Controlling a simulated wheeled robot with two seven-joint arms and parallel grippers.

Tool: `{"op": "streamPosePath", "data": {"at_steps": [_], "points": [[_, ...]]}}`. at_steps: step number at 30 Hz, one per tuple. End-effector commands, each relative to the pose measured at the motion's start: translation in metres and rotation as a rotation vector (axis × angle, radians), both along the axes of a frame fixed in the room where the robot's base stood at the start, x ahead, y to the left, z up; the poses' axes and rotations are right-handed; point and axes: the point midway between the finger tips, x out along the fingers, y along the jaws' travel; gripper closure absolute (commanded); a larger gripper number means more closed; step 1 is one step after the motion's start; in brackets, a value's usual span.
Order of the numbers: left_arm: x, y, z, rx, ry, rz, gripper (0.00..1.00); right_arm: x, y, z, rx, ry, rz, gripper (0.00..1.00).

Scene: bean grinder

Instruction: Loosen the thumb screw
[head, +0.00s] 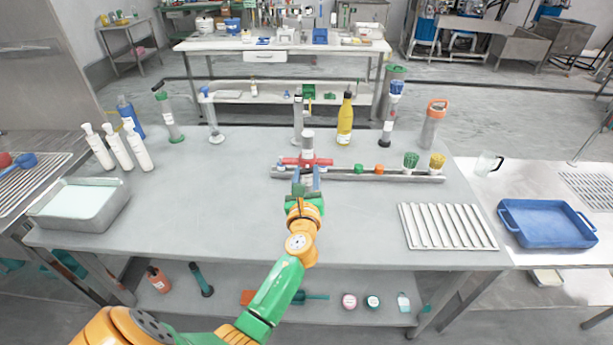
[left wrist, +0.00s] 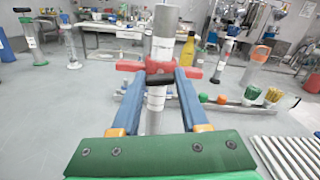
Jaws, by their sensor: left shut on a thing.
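The grinder (head: 307,142) is an upright grey cylinder at the middle back of the table; it fills the middle of the left wrist view (left wrist: 163,40). A red crosspiece (left wrist: 130,65) runs across it. A small black bar, which looks like the thumb screw (left wrist: 160,79), sits on its near side, just below the red piece. My left gripper (head: 306,174) reaches in from the front. Its blue fingers (left wrist: 160,82) lie on either side of the black bar and are shut on it. The exact finger contact is partly hidden. My right gripper is not in view.
A metal rail (head: 400,177) with green, orange and yellow knobs or brushes lies right of the grinder. A yellow bottle (head: 345,120) stands behind. A ribbed rack (head: 446,226) lies front right; a grey tray (head: 100,215) is at left. The table's left middle is clear.

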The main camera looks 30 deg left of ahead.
Motion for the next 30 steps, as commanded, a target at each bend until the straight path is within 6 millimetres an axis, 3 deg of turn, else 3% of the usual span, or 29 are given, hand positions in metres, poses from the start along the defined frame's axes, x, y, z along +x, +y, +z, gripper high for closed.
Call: {"op": "streamPosePath", "data": {"at_steps": [30], "points": [[-0.001, 0.002, -0.004, -0.815, -0.51, -0.001, 1.0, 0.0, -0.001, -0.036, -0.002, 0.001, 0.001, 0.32]]}}
